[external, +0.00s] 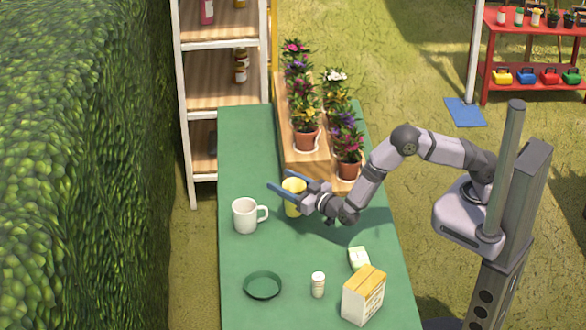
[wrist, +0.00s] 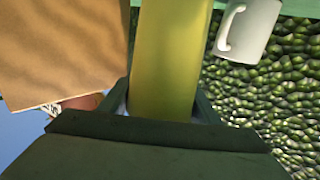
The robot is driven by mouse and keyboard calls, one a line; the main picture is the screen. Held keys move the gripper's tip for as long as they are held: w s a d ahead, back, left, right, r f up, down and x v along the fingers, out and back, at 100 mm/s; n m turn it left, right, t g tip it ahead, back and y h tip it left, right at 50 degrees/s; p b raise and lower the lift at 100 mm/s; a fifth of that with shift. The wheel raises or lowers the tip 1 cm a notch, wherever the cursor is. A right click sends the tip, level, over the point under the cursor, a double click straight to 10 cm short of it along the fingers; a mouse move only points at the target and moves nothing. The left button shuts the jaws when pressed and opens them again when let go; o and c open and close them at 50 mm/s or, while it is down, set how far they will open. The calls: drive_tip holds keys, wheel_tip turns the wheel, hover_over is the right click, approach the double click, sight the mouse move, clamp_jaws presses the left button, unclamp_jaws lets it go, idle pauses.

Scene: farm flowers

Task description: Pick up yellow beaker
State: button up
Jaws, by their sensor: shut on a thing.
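The yellow beaker (external: 292,204) stands upright at the middle of the green table in the external view, partly hidden by my gripper (external: 284,191). My gripper reaches in from the right with its two fingers around the beaker's sides. In the wrist view the beaker (wrist: 169,65) fills the middle, and my gripper (wrist: 160,105) has a finger on each side of it. My gripper is shut on the beaker. I cannot tell whether the beaker's base touches the table.
A white mug (external: 245,215) stands left of the beaker. A wooden stand (external: 290,140) with potted flowers is behind. A green dish (external: 262,285), a small white bottle (external: 318,285) and a carton (external: 363,297) are at the front.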

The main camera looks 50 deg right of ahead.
wheel_tip(320, 180, up, 7)
drive_tip(key=shift+b, duration=0.3)
drive_tip(key=shift+f, duration=0.2)
